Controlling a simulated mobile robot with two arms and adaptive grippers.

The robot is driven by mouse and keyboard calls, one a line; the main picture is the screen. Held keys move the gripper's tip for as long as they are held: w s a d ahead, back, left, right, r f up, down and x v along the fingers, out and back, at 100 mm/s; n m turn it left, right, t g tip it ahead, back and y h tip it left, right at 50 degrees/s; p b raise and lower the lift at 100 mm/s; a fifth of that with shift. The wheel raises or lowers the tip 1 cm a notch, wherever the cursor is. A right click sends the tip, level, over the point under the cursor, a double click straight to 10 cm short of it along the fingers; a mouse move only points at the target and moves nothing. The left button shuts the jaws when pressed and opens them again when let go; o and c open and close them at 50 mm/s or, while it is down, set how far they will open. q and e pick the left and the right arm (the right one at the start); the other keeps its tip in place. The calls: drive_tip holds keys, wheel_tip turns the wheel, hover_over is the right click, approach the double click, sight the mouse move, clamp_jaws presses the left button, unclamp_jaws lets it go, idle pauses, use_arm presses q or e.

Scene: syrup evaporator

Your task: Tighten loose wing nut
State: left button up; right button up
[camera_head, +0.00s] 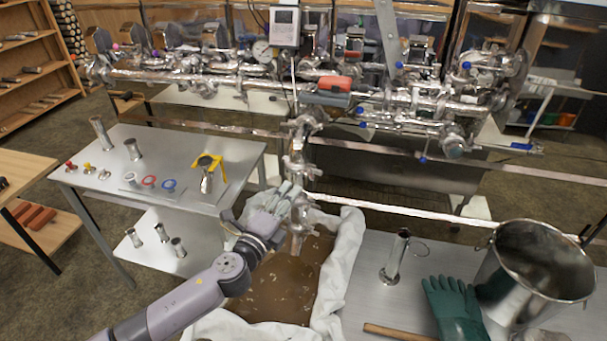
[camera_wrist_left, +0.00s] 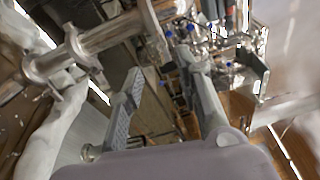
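My left gripper (camera_head: 288,192) is beside the upright steel drain pipe (camera_head: 298,168), on its left, above the cloth-lined bin. In the left wrist view the left gripper (camera_wrist_left: 161,62) has its two grey fingers apart with nothing seen between them. The pipe with a clamp (camera_wrist_left: 78,48) passes left of the fingers in that view. The fingers look apart from the clamp, though contact cannot be ruled out. I cannot make out the wing nut clearly; it is too small or hidden among the shiny fittings. My right gripper is in neither view.
A bin with brown liquid (camera_head: 285,285) and white cloth (camera_head: 345,260) is below the pipe. A steel table (camera_head: 215,185) stands left with small fittings. On the right are a steel pot (camera_head: 510,290), green gloves (camera_head: 455,310) and a metal cylinder (camera_head: 394,260). A horizontal rail (camera_head: 400,210) crosses behind.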

sight(307, 173)
use_arm(q)
drive_tip(key=x, duration=0.8)
drive_tip(key=shift+w, duration=0.25)
drive_tip(key=shift+d, duration=0.15)
drive_tip(key=shift+c, duration=0.3)
clamp_jaws()
